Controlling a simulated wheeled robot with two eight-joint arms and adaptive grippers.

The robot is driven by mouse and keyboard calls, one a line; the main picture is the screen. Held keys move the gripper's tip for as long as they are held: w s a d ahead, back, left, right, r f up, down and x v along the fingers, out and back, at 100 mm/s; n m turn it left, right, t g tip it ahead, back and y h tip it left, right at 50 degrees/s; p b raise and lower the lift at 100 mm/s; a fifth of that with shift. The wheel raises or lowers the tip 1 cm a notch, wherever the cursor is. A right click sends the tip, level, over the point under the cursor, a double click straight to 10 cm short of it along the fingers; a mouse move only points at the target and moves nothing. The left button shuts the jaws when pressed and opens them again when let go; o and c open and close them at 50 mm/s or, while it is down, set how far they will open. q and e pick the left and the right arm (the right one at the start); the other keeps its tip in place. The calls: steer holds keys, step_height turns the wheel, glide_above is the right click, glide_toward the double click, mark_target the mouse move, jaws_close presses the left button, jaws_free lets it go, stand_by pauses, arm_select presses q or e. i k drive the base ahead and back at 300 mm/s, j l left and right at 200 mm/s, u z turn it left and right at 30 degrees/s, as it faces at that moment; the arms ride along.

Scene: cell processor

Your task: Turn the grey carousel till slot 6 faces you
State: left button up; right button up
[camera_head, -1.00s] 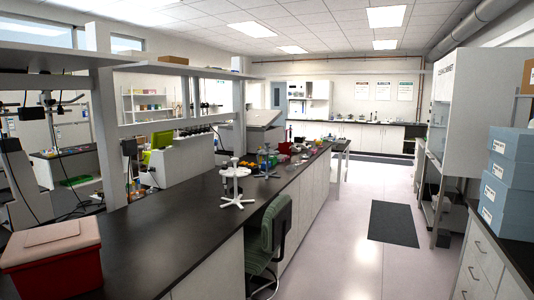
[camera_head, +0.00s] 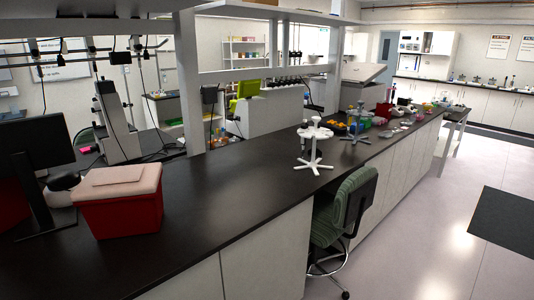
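A white carousel stand (camera_head: 314,133) with a round slotted top and splayed feet stands on the black bench (camera_head: 225,205), near the middle of the view. A second, greyer stand (camera_head: 356,125) of similar shape stands behind it to the right. Both are upright. Slot numbers are too small to read, so I cannot tell which slot faces me. Neither of my grippers is in view.
A red box with a pale lid (camera_head: 118,205) sits on the bench at left, beside a dark monitor (camera_head: 30,170). A green chair (camera_head: 345,215) stands against the bench front. Small items crowd the bench beyond the stands. The floor (camera_head: 440,235) at right is mostly open; a dark mat (camera_head: 505,225) lies there.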

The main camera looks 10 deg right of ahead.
mark_target(359, 119)
steer(key=i+l, duration=0.2)
steer(key=l, duration=0.2)
steer(key=i+l+u, duration=0.1)
steer(key=l, duration=0.25)
steer(key=i+l, duration=0.2)
steer(key=l, duration=0.2)
steer(key=i+l, duration=0.2)
steer(key=l, duration=0.2)
steer(key=i+l+u, duration=0.1)
steer(key=l, duration=0.3)
steer(key=i+l, duration=0.2)
steer(key=l, duration=0.2)
steer(key=i+l+u, duration=0.1)
steer(key=l, duration=0.3)
steer(key=i+l, duration=0.2)
steer(key=l, duration=0.25)
